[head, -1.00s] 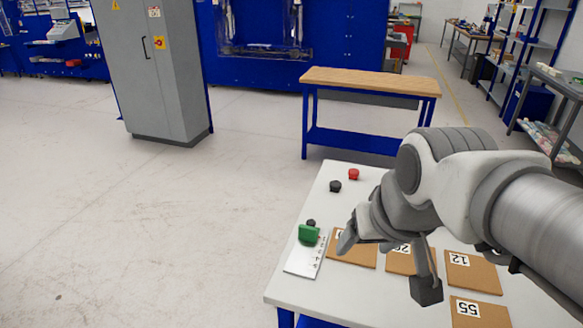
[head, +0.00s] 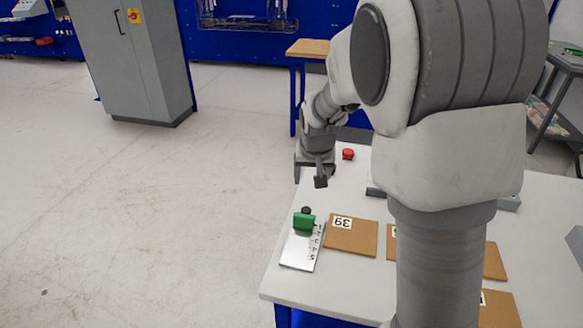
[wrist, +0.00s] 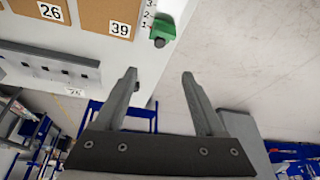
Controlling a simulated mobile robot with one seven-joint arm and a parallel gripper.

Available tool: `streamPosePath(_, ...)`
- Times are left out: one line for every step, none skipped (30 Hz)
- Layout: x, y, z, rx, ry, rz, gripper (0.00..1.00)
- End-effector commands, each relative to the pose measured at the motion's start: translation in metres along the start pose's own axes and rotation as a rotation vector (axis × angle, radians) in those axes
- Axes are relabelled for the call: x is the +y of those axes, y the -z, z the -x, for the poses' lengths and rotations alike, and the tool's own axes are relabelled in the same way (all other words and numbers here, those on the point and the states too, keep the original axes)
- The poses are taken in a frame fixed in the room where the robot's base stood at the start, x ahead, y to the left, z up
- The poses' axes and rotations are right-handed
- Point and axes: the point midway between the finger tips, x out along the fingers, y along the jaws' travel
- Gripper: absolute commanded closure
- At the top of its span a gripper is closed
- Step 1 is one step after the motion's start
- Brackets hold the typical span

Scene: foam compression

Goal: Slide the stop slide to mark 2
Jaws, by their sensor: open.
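The green stop slide (head: 304,223) with a dark knob sits at the far end of a silver scale plate (head: 301,254) on the white table. In the wrist view the slide (wrist: 163,30) is at the end of the plate (wrist: 170,8) where the numeral 1 is printed, with 2 and 3 further along. My gripper (head: 309,177) is beyond the slide's far side, above the table's left edge, and does not touch it. In the wrist view my gripper (wrist: 158,75) is open with nothing between its fingers, and the slide is ahead of the fingertips.
Brown foam sheets, one labelled 39 (head: 351,238), lie right of the plate. A red button (head: 347,154) stands at the table's back. A grey slotted holder (wrist: 45,65) shows in the wrist view. My arm hides much of the table. Open floor lies to the left.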

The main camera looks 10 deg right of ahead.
Motion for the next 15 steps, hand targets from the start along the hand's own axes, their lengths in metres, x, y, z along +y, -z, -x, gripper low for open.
streamPosePath(-0.002, 0.002, -0.013, -0.004, -0.008, 0.001, 0.29)
streamPosePath(-0.002, 0.003, -0.019, -0.004, -0.011, 0.001, 0.29)
streamPosePath(-0.003, 0.005, -0.026, -0.004, -0.015, 0.001, 0.29)
streamPosePath(-0.004, 0.006, -0.030, -0.003, -0.017, 0.001, 0.29)
streamPosePath(-0.004, 0.007, -0.033, -0.003, -0.020, 0.001, 0.29)
streamPosePath(-0.005, 0.007, -0.037, -0.004, -0.022, 0.000, 0.29)
streamPosePath(-0.005, 0.008, -0.040, -0.003, -0.023, 0.000, 0.29)
streamPosePath(-0.005, 0.008, -0.042, -0.002, -0.024, 0.000, 0.29)
streamPosePath(-0.005, 0.009, -0.044, -0.002, -0.025, 0.000, 0.29)
streamPosePath(-0.005, 0.009, -0.046, -0.002, -0.026, 0.000, 0.29)
streamPosePath(-0.005, 0.009, -0.048, -0.002, -0.026, -0.001, 0.29)
streamPosePath(-0.005, 0.009, -0.051, -0.003, -0.026, -0.001, 0.29)
streamPosePath(-0.005, 0.009, -0.054, -0.003, -0.026, -0.001, 0.29)
streamPosePath(-0.005, 0.009, -0.058, -0.004, -0.027, 0.000, 0.29)
streamPosePath(-0.004, 0.008, -0.064, -0.004, -0.027, 0.000, 0.29)
